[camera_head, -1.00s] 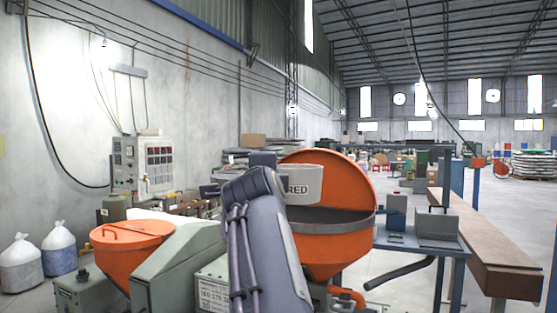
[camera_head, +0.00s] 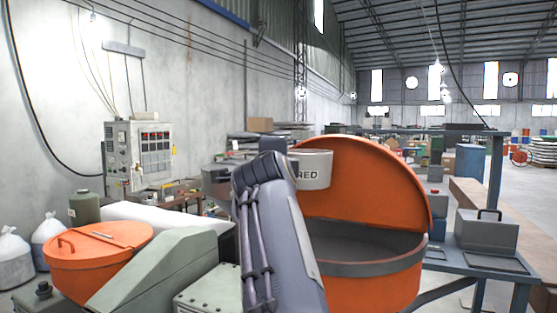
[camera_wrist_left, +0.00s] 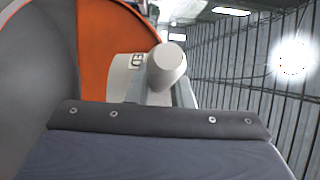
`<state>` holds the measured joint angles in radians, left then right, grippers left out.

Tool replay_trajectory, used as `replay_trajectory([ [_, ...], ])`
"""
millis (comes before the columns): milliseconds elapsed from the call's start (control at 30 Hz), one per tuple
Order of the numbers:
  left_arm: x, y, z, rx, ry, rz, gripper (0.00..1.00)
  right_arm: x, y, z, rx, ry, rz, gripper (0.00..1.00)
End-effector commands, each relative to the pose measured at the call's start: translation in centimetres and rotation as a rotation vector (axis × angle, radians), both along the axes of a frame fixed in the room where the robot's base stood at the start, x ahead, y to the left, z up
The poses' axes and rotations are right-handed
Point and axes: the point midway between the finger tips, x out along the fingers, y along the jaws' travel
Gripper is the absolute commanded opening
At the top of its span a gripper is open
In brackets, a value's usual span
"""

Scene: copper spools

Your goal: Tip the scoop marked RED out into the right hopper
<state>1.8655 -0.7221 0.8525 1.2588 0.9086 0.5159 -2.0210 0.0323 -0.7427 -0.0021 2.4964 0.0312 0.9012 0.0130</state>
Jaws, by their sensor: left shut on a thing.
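The scoop marked RED (camera_head: 314,172) is a pale grey round cup, upright in the head view, in front of the raised orange lid of the right hopper (camera_head: 372,268). This hopper is open and its grey inside shows below and right of the scoop. My left arm hides its left part. My left gripper (camera_wrist_left: 182,94) is shut on the scoop; in the head view my arm hides its fingers. In the left wrist view, part of the scoop (camera_wrist_left: 121,78) and its label show beside a pale round knob. The scoop's contents are not visible. My right gripper is not in view.
A second orange hopper (camera_head: 98,250) with a closed lid stands at the left beside a green machine housing (camera_head: 165,268). A blue-grey table (camera_head: 480,262) with a grey box (camera_head: 486,232) stands right of the open hopper. White sacks (camera_head: 14,262) are at far left.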

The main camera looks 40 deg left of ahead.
Motion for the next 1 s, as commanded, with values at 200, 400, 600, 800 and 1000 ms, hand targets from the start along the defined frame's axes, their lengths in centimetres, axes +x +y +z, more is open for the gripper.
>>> replay_trajectory([
  [200, 0.0, -0.1, -1.4, 0.001, -0.005, -0.001, 0.00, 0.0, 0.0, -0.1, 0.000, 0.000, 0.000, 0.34],
  [400, 0.0, -0.1, -3.2, 0.000, -0.007, 0.000, 0.00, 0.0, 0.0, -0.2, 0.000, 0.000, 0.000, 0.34],
  [600, -0.1, -0.1, -4.6, 0.041, -0.019, -0.003, 0.00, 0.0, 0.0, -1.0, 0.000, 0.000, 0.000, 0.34],
  [800, 0.0, -0.1, -3.6, 0.163, -0.052, -0.010, 0.00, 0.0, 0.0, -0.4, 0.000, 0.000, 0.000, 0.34],
  [1000, -0.6, 0.2, -3.0, 0.224, -0.070, -0.006, 0.00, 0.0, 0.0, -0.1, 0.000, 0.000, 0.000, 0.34],
])
